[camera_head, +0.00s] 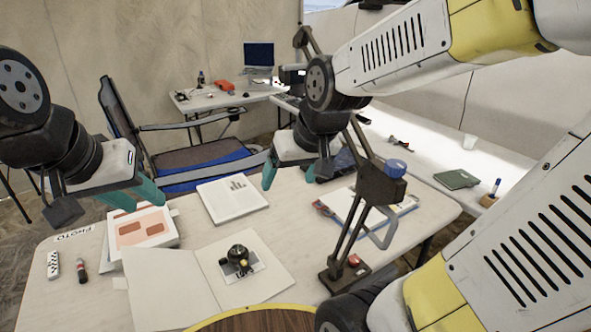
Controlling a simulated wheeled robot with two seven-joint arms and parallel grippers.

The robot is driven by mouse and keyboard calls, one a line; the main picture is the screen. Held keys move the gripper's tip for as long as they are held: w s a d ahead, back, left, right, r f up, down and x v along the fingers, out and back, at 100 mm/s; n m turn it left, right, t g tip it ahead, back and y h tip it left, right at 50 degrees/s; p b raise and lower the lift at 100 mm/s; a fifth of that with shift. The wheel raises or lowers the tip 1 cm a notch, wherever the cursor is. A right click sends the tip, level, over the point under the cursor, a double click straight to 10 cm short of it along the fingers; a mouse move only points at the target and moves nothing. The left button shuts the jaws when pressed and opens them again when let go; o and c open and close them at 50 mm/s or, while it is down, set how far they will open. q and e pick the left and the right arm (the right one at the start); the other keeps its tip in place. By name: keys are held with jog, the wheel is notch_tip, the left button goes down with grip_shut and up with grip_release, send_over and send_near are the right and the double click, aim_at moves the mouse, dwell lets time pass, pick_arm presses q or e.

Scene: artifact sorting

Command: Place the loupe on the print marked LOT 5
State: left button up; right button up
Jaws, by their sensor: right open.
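A small black loupe-like object (238,255) stands on a small grey print (257,266) inside an open white folder (170,277) at the front of the table. I cannot read any LOT marking. Another sheet with a dark picture (232,199) lies behind the folder. My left gripper (136,195) is above the stacked papers with reddish blocks at the left; its teal fingers look apart and empty. My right gripper (289,176) is open and empty above the table, right of the picture sheet and up and right of the loupe-like object.
A dark jointed stand (345,270) rises right of the folder. A clipboard (345,205) lies behind it. A scale card (53,264) and a small dark tube (81,271) lie at the left. A round wooden-topped thing (262,321) is at the front edge. A chair (200,160) stands behind.

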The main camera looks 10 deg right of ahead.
jog(key=s+d+r+m, duration=0.1)
jog(key=s+d+r, duration=0.1)
jog(key=s+r, duration=0.2)
jog(key=s, duration=0.3)
jog(key=shift+s+r+t, duration=0.15)
jog(key=shift+r+t, duration=0.05)
jog(key=shift+t, duration=0.1)
